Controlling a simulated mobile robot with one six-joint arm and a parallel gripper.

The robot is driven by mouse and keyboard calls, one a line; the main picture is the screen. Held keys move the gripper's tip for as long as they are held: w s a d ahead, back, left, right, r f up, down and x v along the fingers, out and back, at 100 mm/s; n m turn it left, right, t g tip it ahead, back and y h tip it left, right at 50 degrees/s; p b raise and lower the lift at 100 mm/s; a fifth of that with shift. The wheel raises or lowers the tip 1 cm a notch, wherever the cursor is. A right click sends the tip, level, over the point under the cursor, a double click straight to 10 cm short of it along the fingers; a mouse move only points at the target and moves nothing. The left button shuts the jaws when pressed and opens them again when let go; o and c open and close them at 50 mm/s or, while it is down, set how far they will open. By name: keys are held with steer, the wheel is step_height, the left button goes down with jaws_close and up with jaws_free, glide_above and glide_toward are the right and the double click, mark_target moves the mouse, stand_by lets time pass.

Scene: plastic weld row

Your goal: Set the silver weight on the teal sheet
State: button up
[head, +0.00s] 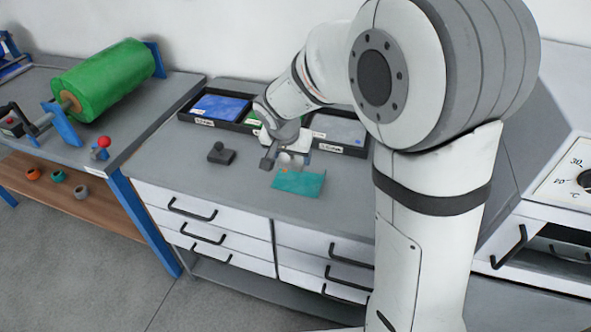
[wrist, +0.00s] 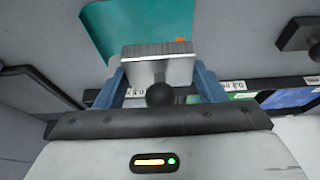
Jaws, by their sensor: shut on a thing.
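My gripper (wrist: 158,85) is shut on the silver weight (wrist: 160,65), a block with a dark round knob, held between the blue fingers in the wrist view. In the head view my gripper (head: 284,152) is at the back edge of the teal sheet (head: 305,183), and the weight (head: 287,160) is small and partly hidden by it. In the wrist view the teal sheet (wrist: 140,22) lies just beyond the weight, which covers part of it. I cannot tell whether the weight touches the sheet.
A dark weight (head: 221,154) with a knob stands on the grey bench to the left. Black trays stand along the wall, one with blue sheets (head: 219,107), one with grey sheets (head: 338,128). A green roll (head: 104,80) is on the left table. The bench front is clear.

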mark_target(293, 181)
steer(key=shift+w+d+f, duration=0.1)
steer(key=shift+d+f, duration=0.05)
steer(key=shift+f, duration=0.8)
steer(key=shift+f+b, duration=0.3)
steer(key=shift+f, duration=1.55)
steer(key=shift+f, duration=0.2)
steer(key=o, duration=1.5)
steer(key=shift+c, duration=0.2)
